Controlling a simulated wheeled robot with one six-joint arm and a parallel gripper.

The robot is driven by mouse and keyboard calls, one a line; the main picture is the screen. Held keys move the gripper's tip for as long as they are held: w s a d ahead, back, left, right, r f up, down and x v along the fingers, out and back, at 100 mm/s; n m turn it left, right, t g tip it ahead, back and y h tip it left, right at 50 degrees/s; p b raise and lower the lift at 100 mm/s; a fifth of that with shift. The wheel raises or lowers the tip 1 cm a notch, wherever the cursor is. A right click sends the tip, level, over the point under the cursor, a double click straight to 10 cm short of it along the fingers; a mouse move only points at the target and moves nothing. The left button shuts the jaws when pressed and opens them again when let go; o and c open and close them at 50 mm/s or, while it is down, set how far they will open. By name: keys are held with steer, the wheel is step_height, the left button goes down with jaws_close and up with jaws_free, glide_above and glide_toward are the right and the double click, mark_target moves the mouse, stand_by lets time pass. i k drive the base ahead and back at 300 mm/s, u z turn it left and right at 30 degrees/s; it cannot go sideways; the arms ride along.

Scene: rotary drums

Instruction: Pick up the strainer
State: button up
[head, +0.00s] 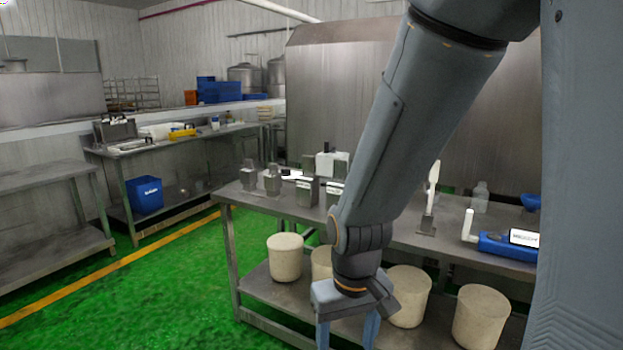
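I cannot make out a strainer for certain in the head view. A small blue bowl-shaped thing (531,202) at the right of the steel table (290,206) may be one, but it is small and partly covered by the grey part in front. My gripper (347,335) points down at the bottom centre, in front of the table. Its two blue fingers are spread apart with nothing visible between them; their tips are cut off by the frame edge. My arm hides the middle of the tabletop.
Metal blocks (272,181) stand on the table's left part. An upright white-handled tool (430,197), a clear bottle (480,197) and a blue device (508,245) stand on its right. Cream tubs (286,257) fill the lower shelf. Green floor (150,300) is clear at left.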

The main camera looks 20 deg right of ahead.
mark_target(273, 181)
steer(key=u, duration=0.5)
steer(key=k, duration=0.65)
steer(key=u, duration=0.8)
steer(key=i, duration=2.75)
steer(key=z, duration=0.95)
steer(key=i, duration=0.95)
steer(key=z, duration=0.85)
